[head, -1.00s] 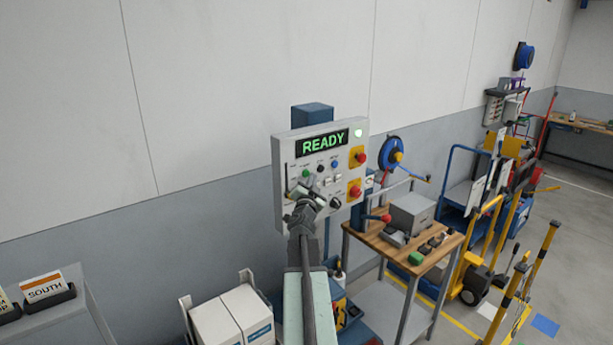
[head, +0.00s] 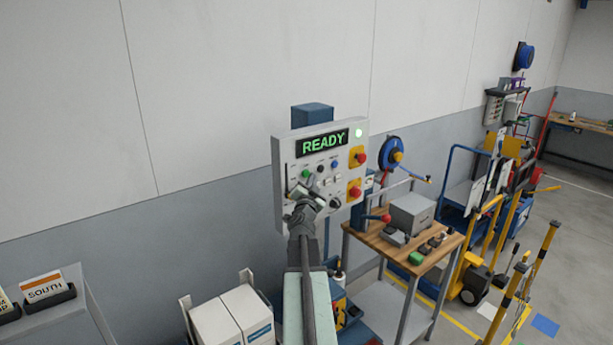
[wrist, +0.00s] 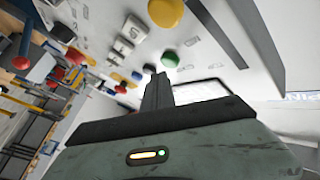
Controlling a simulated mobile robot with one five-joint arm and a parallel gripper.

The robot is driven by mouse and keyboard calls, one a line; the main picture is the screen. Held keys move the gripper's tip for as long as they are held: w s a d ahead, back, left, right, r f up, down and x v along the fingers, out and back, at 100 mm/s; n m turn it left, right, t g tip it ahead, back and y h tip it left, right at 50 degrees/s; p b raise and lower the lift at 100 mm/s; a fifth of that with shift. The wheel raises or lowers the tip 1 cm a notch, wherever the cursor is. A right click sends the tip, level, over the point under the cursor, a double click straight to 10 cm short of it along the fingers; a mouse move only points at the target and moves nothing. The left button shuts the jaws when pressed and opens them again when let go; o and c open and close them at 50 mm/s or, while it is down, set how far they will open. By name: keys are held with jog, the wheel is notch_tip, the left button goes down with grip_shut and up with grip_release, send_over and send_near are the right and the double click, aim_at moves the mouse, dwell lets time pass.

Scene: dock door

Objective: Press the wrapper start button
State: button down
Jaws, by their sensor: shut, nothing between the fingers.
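The grey control panel (head: 283,162) stands on a blue post, with a lit READY display (head: 322,143) and a pale green lamp at its top right. A green button (head: 306,174) sits in a row with black and blue ones, below the display. In the wrist view the green button (wrist: 170,59) is just beyond the fingertips, slightly to their right. My gripper (wrist: 158,78) is shut and empty, pointing at the panel face. In the head view my gripper (head: 298,192) is in front of the panel's lower left. Whether the fingertips touch the panel cannot be told.
A large yellow round part (wrist: 165,12) is near the fingers in the wrist view. A wooden-topped bench (head: 375,236) stands to the right, white boxes (head: 232,316) below left.

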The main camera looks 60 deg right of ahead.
dwell(0.5)
jog(key=shift+w+d, duration=0.1)
jog(key=shift+w, duration=0.25)
jog(key=shift+w+d, duration=0.2)
jog(key=shift+w, duration=0.3)
dwell(0.6)
jog(key=shift+s, duration=0.1)
jog(key=shift+s+a, duration=0.3)
jog(key=shift+s, duration=0.5)
